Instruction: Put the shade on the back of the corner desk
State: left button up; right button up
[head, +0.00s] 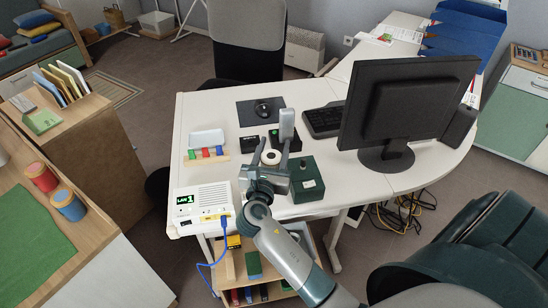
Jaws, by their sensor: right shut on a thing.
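The corner desk (228,112) is a white L-shaped top, with one wing running to the back right. My right gripper (271,151) is over its near left part, with its arm coming in from the bottom. It is shut on a small white round piece with a dark centre (271,157), seen from above between the fingers; this may be the shade. The gripper partly hides it, and I cannot tell its height above the desk. My left gripper is not in view.
Near the gripper are a dark green box (307,183), a white router (201,207) with a blue cable and small black boxes (249,144). A large monitor (407,105), keyboard (324,120) and mouse pad (247,112) take up the middle. Papers and blue folders (462,35) lie along the back wing.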

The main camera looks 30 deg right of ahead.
jog(key=shift+f, duration=2.05)
jog(key=shift+f, duration=0.1)
jog(key=o, duration=1.2)
